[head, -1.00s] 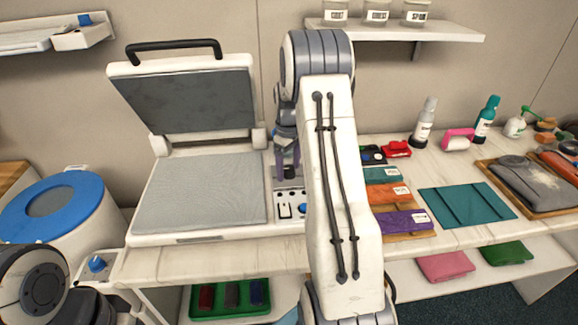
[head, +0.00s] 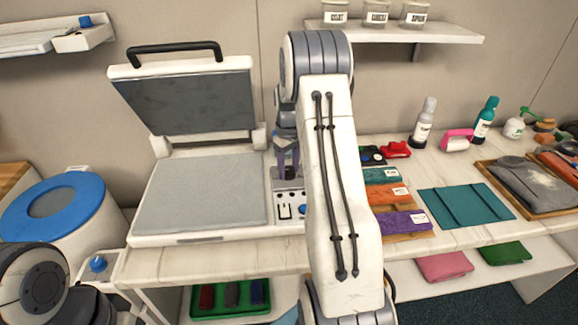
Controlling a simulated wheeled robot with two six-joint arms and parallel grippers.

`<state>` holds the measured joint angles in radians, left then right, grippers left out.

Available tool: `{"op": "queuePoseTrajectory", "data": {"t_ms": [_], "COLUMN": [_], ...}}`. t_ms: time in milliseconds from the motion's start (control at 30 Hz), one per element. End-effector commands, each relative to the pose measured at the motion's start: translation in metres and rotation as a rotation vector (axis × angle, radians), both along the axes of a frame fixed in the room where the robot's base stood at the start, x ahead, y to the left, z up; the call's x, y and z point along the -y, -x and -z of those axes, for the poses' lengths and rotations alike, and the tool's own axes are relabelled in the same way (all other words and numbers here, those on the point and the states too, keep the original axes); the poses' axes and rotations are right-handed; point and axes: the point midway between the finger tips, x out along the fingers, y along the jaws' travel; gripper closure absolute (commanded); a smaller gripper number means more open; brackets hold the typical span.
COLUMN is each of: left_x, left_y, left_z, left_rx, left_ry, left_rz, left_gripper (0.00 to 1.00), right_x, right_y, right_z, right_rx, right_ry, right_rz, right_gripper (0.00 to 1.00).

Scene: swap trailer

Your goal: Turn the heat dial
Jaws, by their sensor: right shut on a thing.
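The heat press (head: 205,195) stands on the counter with its lid raised. A narrow control panel (head: 290,193) runs along its right side. A dark dial (head: 289,173) sits at the panel's upper part, partly hidden by my gripper. My right gripper (head: 288,167) points down at the panel, its fingers shut on the dial. Below are a switch (head: 284,211) and a blue knob (head: 303,210), the knob partly covered by my right arm. The dial's markings are too small to read. My left arm shows at the lower left, its gripper out of view.
Folded cloths (head: 388,195) lie right of my arm, with a teal cloth (head: 465,203) and bottles (head: 424,122) farther right. A white drum with a blue ring (head: 22,215) stands at left. A shelf with jars (head: 450,34) is above. The raised lid (head: 185,100) is left of my gripper.

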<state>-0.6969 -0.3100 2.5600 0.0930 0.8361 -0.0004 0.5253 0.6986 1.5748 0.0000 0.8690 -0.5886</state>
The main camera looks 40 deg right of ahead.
Motion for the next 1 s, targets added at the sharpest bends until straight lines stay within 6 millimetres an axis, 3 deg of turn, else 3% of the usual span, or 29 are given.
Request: {"op": "queuePoseTrajectory", "data": {"t_ms": [600, 1000], "left_x": [0.0, 0.0], "left_y": [0.0, 0.0], "left_z": [-0.024, -0.03], "left_rx": [0.0, 0.0], "left_ry": [0.0, 0.0], "left_rz": [0.0, 0.0], "left_gripper": [0.5, 0.5], "right_x": [0.0, 0.0], "right_y": [-0.001, -0.001], "right_z": [-0.002, -0.001], "right_rx": [0.002, 0.003], "right_ry": [0.001, 0.001], "right_rz": [0.56, 0.807], "right_gripper": [1.0, 1.0]}}
